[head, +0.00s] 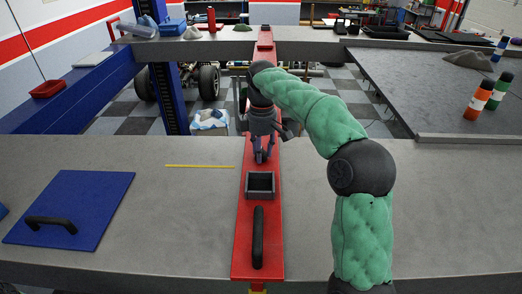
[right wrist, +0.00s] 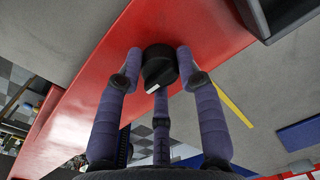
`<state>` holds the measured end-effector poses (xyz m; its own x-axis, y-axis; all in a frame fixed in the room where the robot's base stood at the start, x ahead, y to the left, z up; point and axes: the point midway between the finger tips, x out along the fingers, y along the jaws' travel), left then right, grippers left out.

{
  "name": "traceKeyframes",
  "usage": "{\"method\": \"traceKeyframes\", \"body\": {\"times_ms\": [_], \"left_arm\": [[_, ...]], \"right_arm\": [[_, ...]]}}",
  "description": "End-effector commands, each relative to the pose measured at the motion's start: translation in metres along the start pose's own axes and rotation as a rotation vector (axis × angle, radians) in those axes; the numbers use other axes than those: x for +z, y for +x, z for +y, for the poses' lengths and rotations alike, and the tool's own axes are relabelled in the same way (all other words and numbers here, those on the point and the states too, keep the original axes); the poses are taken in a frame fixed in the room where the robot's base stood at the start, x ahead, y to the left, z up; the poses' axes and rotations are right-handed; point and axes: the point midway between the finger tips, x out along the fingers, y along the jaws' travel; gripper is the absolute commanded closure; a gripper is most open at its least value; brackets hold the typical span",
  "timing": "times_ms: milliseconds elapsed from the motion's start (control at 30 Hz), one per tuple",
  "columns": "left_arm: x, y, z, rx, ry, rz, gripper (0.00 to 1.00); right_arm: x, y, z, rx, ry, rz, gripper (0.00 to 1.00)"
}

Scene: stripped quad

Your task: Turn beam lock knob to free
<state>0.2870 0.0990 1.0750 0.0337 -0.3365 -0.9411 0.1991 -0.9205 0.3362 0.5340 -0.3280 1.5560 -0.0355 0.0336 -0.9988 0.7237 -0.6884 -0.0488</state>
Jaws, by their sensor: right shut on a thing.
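The red beam (head: 240,245) runs lengthwise across the grey worktop and away over the gap behind it. The lock knob (right wrist: 158,66) is small, round and black with a white mark, on the red beam in the right wrist view. My right gripper (head: 262,157) points down onto the beam, just beyond the open black box. In the right wrist view its purple fingers (right wrist: 158,72) are closed around the knob, one tip on each side and a third nearer the camera. In the head view the knob is hidden by the gripper. My left gripper is not in view.
The open black box (head: 261,196) and a black bar handle (head: 258,238) sit on the beam nearer me. A blue panel (head: 100,190) with a black handle lies left, near a yellow strip (head: 198,166). Bottles (head: 479,98) stand far right. The worktop right of my arm is clear.

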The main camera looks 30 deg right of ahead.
Motion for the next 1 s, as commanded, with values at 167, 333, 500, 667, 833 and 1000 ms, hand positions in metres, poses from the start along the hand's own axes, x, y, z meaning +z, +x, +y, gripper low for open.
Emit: {"method": "traceKeyframes", "body": {"times_ms": [167,333,500,667,833,1000], "left_arm": [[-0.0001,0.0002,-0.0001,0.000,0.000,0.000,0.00],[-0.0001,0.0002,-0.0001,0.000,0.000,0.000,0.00],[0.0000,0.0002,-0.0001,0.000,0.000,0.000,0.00],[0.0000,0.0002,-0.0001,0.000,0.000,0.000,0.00],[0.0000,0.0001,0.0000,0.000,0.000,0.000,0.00],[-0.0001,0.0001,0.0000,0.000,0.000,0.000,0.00]], "right_arm": [[0.0001,0.0028,-0.0005,-0.005,-0.026,-0.006,0.96],[0.0001,0.0028,-0.0005,-0.005,-0.032,-0.006,0.96],[0.0001,0.0029,-0.0006,-0.006,-0.031,-0.006,0.96],[0.0000,0.0027,-0.0005,-0.005,-0.031,-0.006,0.40],[0.0000,0.0015,-0.0002,-0.003,-0.030,-0.004,0.40],[-0.0001,0.0000,0.0000,-0.001,-0.029,-0.002,0.40]]}}
